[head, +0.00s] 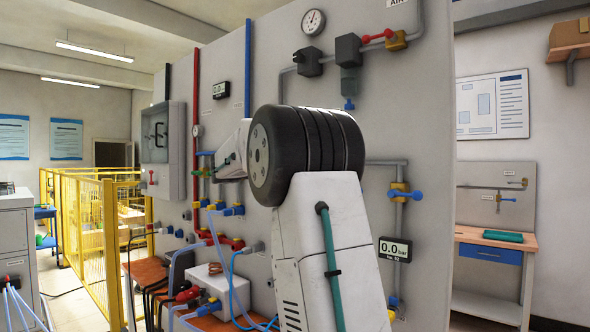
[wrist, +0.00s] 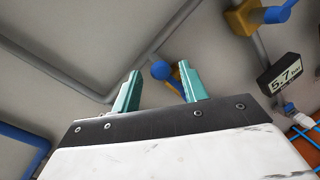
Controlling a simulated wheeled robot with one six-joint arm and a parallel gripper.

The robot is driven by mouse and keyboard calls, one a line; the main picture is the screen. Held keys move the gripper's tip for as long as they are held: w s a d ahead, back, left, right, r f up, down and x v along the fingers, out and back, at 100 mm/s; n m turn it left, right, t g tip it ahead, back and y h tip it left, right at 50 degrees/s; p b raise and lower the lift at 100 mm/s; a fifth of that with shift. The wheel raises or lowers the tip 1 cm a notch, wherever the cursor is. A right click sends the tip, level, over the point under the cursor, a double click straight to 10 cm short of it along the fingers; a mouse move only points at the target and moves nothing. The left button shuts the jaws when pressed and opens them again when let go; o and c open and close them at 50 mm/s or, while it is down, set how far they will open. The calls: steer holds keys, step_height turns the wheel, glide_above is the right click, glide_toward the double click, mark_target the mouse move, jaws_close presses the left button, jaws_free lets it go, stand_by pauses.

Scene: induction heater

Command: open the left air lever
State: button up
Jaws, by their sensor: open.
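My gripper (wrist: 160,72) is open in the wrist view, with two teal fingers apart and nothing held. A blue knob or handle end (wrist: 161,69) shows between the fingertips, farther back near a grey pipe; I cannot tell whether it is the left air lever. A brass valve with a blue handle (wrist: 277,12) is at the wrist view's upper right. In the head view, my arm hides much of the panel's middle, and the fingers are not clear. A blue lever (head: 408,195) sits on a brass valve right of my arm. A red lever (head: 378,36) is near the top.
The grey panel (head: 425,120) carries pipes, a round gauge (head: 312,22) and a 0.0 bar display (head: 395,250). A 5.7 display (wrist: 286,74) is at the wrist view's right. Hoses and fittings crowd the lower left near a white box (head: 207,283). A yellow fence (head: 95,230) stands farther left.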

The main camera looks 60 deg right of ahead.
steer(key=shift+v, duration=2.6)
steer(key=shift+w, duration=0.1)
